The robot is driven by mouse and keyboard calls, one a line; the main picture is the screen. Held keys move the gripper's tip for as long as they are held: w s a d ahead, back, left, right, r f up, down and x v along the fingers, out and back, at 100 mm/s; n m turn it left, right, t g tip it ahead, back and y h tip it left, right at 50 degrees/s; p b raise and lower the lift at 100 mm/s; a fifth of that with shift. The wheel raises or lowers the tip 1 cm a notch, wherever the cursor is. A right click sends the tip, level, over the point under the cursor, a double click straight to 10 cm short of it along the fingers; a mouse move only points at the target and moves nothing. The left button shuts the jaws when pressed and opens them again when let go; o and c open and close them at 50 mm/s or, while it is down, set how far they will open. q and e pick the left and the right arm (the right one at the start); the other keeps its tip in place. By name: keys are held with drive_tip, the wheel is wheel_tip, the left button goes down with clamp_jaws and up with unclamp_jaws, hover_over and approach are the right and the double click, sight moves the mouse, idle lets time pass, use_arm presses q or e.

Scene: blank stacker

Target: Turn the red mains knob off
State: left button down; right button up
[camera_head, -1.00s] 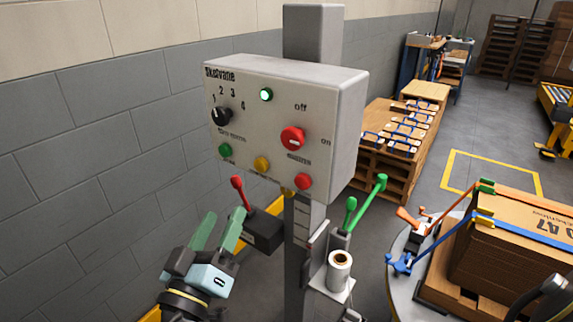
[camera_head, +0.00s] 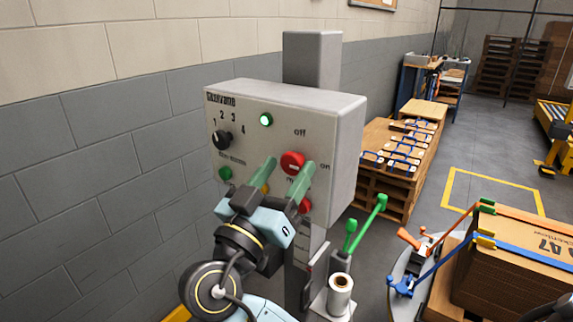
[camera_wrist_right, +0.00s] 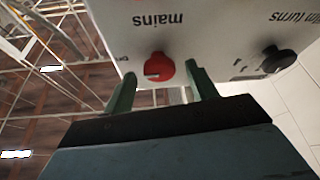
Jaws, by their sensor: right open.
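The red mains knob (camera_head: 292,162) is on the front of a grey control box (camera_head: 345,150), between the label off above it and on to its right. Its pale mark lies roughly sideways. In the right wrist view the knob (camera_wrist_right: 158,67) shows beside an upside-down mains label. My right gripper (camera_head: 289,168) is open, with its green fingers pointing at the panel, one on each side of the knob in the picture. In the right wrist view the gripper (camera_wrist_right: 163,88) also has the knob between its fingers; I cannot tell whether they touch it. My left gripper is not visible.
A black selector (camera_head: 222,140), a lit green lamp (camera_head: 266,119) and a green button (camera_head: 225,173) share the panel. A red button (camera_head: 305,204) below the knob is partly hidden by my gripper. Green levers (camera_head: 368,220) stand lower right. A strapped carton (camera_head: 510,260) stands at right.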

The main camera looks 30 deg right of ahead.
drive_tip(key=shift+w+d+r, duration=0.2)
drive_tip(key=shift+w+d, duration=0.05)
drive_tip(key=shift+d, duration=0.2)
drive_tip(key=c, duration=1)
